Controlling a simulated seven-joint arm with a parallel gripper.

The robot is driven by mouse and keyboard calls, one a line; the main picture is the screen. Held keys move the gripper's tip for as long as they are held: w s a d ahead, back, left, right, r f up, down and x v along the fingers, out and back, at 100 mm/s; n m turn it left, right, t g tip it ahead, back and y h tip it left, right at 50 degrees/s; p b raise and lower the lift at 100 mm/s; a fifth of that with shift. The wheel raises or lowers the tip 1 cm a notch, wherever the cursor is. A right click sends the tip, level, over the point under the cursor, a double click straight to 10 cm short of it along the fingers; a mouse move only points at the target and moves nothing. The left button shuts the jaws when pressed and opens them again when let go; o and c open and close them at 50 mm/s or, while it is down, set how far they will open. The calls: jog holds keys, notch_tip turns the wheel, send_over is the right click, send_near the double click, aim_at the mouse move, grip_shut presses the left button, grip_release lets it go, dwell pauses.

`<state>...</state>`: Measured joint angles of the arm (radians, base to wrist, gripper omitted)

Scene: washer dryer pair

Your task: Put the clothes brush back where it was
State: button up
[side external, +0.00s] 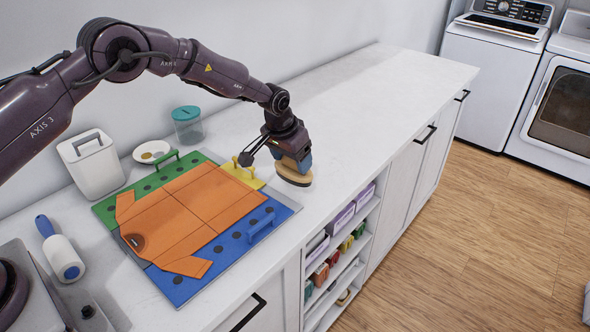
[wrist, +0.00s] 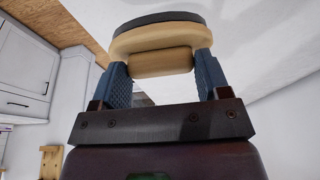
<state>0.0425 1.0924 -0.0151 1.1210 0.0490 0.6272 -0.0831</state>
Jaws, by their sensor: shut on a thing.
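The clothes brush is a tan wooden oval with a dark bristle pad; it shows in the wrist view (wrist: 155,42) and in the side external view (side external: 294,174). My gripper (side external: 291,160) is shut on the brush's handle, with a blue finger on each side of it in the wrist view (wrist: 160,66). The brush is at the counter's right edge, just right of the folding board's yellow panel. Its pad faces the countertop. I cannot tell whether it touches the counter or hangs slightly above it.
An orange shirt (side external: 185,215) lies on a coloured folding board (side external: 240,245). A lint roller (side external: 62,252), white canister (side external: 92,165), small dish (side external: 150,152) and teal-lidded jar (side external: 187,127) stand around it. The white countertop (side external: 380,95) beyond my gripper is clear. Open shelves (side external: 340,255) lie below its edge.

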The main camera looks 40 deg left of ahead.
aim_at(295, 170)
jog(key=shift+w+f, duration=0.35)
jog(key=shift+f, duration=0.1)
jog(key=shift+s+x, duration=0.15)
jog(key=shift+x, duration=0.7)
jog(key=shift+s+x, duration=0.15)
jog(key=shift+x, duration=0.7)
jog(key=shift+f, duration=0.2)
jog(key=o, duration=1.1)
jog(key=shift+o, duration=0.2)
